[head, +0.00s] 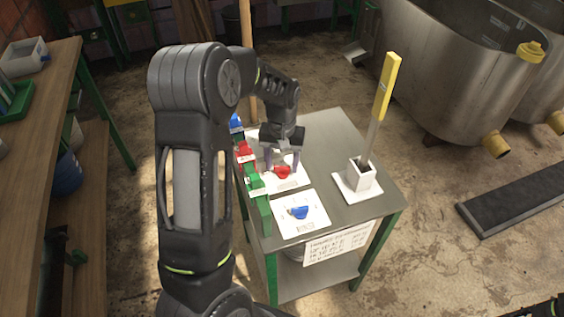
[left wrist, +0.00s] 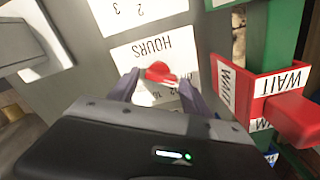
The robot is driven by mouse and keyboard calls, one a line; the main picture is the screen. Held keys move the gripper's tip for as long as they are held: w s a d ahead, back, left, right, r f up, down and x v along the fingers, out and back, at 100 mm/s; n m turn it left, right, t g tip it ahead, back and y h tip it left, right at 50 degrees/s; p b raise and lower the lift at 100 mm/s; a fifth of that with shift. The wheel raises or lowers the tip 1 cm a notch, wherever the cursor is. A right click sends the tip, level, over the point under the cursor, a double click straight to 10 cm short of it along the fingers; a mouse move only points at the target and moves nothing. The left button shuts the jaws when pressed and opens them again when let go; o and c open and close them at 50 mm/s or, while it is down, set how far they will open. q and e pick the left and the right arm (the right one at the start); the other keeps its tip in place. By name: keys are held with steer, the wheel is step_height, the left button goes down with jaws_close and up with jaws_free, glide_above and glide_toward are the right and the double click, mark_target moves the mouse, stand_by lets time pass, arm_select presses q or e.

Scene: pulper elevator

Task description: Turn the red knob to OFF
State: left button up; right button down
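The red knob (head: 283,172) sits on a white plate on the grey table top, under my left gripper (head: 282,166). In the left wrist view the red knob (left wrist: 160,72) lies between the tips of my left gripper (left wrist: 158,80). The fingers are apart, one on each side of the knob, with a gap showing; contact cannot be made out. The plate (left wrist: 150,50) has the upside-down word HOURS and some digits, partly hidden by the gripper. No OFF mark is readable. My right gripper is not in view.
A blue knob (head: 299,212) on its own white plate is nearer the front. A white holder (head: 361,180) with a yellow-handled tool (head: 384,88) stands at right. Red WAIT (left wrist: 262,85) and green blocks line the table's left edge. Steel tanks (head: 440,70) stand behind.

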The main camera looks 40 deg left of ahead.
arm_select(q)
steer(key=shift+o, duration=0.5)
step_height(320, 180, up, 8)
steer(key=shift+f, duration=0.1)
stand_by(0.6)
